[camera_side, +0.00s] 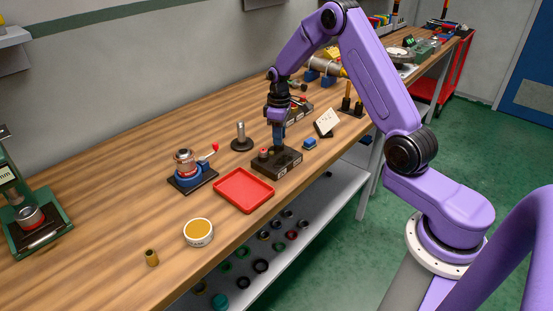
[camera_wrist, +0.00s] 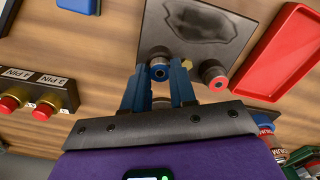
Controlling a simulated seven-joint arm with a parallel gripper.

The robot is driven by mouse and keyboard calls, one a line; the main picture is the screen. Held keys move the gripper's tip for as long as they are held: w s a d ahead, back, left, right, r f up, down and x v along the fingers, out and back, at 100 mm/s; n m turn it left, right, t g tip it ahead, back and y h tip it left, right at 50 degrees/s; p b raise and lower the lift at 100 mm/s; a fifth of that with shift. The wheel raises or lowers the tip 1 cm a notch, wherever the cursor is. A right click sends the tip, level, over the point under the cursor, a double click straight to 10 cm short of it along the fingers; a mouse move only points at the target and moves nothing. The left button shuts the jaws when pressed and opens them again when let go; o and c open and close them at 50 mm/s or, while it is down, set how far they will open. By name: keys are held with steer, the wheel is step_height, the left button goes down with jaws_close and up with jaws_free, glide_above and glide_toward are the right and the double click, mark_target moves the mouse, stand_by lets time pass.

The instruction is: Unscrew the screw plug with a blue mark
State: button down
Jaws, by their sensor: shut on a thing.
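A dark vise block (camera_side: 290,167) stands on the workbench near its front edge. In the wrist view the block's bare top plate (camera_wrist: 232,30) shows a dark, worn patch. My gripper (camera_side: 279,145) points straight down over the block. In the wrist view its blue fingers (camera_wrist: 158,82) are shut on the screw plug with a blue mark (camera_wrist: 158,71), a round end with a blue ring. A red-marked plug (camera_wrist: 213,74) sits beside it, also seen in the side view (camera_side: 263,153). The fingers hide the sides of the blue-marked plug. I cannot tell how deep it sits.
A red tray (camera_side: 243,174) lies just left of the block; its rim is close in the wrist view (camera_wrist: 250,82). A blue box (camera_side: 310,143), a tilted white card (camera_side: 327,122) and a grey post (camera_side: 241,137) stand nearby. A second plug block (camera_wrist: 45,95) is behind.

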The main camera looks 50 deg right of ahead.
steer(key=n, duration=0.7)
steer(key=shift+n, duration=1.3)
steer(key=shift+n, duration=0.8)
steer(key=n, duration=0.7)
steer(key=shift+n, duration=0.4)
steer(key=n, duration=0.5)
